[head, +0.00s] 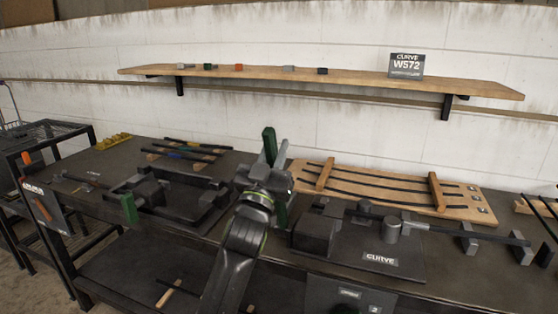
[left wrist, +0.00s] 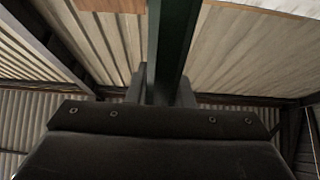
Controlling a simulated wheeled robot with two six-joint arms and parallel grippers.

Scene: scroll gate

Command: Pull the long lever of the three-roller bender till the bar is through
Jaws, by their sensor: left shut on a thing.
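My left gripper (head: 270,165) is raised above the bench in the head view, shut on a dark green upright handle (head: 268,145). In the left wrist view the dark green bar (left wrist: 177,50) runs up between the two grey fingers (left wrist: 163,92). Its lower joint is hidden behind my wrist, so I cannot tell which machine it joins. A dark machine with grey upright rollers (head: 390,230) stands right of my arm on a plate marked CURVE. A long dark bar (head: 465,233) extends right from these rollers. My right gripper is not in view.
A second dark machine (head: 165,200) with a green handle (head: 129,208) stands left of my arm. Behind lies a wooden board (head: 310,180) with curved rods. A wooden shelf (head: 330,80) hangs on the wall.

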